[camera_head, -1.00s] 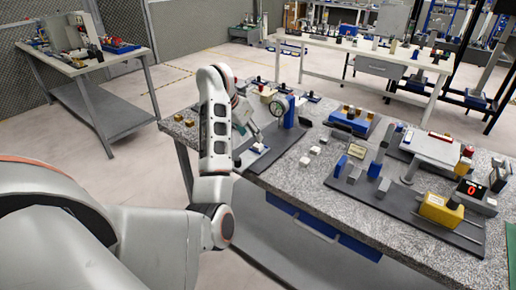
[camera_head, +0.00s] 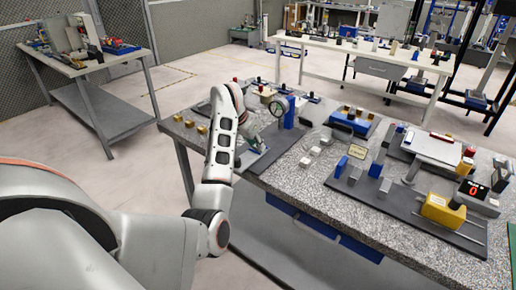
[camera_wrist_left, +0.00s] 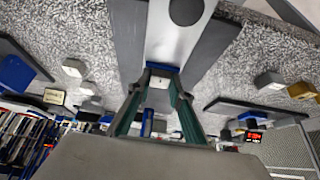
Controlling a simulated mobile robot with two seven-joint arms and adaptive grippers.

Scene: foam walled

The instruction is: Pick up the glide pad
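I cannot tell for sure which part is the glide pad. In the left wrist view my left gripper (camera_wrist_left: 158,92) has its two green fingers apart. My right gripper is not in view.
Several small white blocks (camera_head: 314,151) lie right of the gripper. A dark fixture board (camera_head: 395,205) with blue and grey posts and a yellow block (camera_head: 441,210) fills the right. Gold cubes (camera_head: 203,129) sit at the bench's left end. The blue tray (camera_head: 354,122) stands behind.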

